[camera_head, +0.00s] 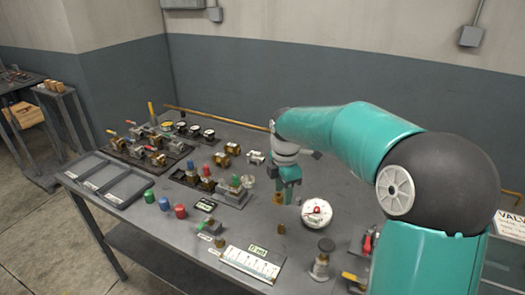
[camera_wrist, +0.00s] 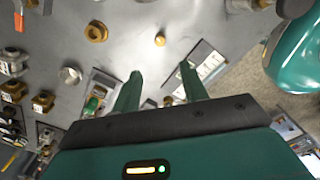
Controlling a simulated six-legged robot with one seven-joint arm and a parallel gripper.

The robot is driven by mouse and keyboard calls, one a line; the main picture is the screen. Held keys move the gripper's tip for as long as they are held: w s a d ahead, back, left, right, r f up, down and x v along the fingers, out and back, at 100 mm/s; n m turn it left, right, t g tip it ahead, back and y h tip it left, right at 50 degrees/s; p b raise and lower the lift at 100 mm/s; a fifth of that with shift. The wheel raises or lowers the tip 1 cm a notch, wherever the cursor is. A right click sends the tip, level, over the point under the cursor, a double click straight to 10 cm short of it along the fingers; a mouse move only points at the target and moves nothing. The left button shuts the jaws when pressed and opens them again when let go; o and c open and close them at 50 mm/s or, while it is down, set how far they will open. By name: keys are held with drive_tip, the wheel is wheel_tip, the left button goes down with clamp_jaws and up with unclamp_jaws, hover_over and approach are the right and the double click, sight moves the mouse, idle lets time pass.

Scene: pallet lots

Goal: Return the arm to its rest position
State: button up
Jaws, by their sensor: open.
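My arm is teal with dark joints and reaches out over the grey workbench (camera_head: 245,148) in the head view. My gripper (camera_head: 287,196) points down above the middle of the bench, just left of a white round gauge with a red centre (camera_head: 317,212). In the wrist view the two teal fingers of my gripper (camera_wrist: 158,82) are spread apart with nothing between them. A small brass fitting (camera_wrist: 160,40) lies on the bench beyond the fingertips. A larger brass fitting (camera_wrist: 96,32) lies to its left.
Several valves stand on dark trays (camera_head: 150,150) at the back left. Empty grey trays (camera_head: 108,178) lie at the left edge. Green, blue and red caps (camera_head: 164,203) sit near the front. A white ruled plate (camera_head: 250,263) and a metal valve (camera_head: 322,259) lie at the front edge.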

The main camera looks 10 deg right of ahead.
drive_tip(key=s+r+m+t, duration=0.2)
drive_tip(key=s+r+m, duration=0.1)
drive_tip(key=s+m, duration=0.7)
drive_tip(key=s+r+m+t, duration=0.3)
drive_tip(key=s+m, duration=0.7)
drive_tip(key=s, duration=0.6)
drive_tip(key=shift+s+r+t, duration=0.3)
drive_tip(key=shift+r, duration=0.5)
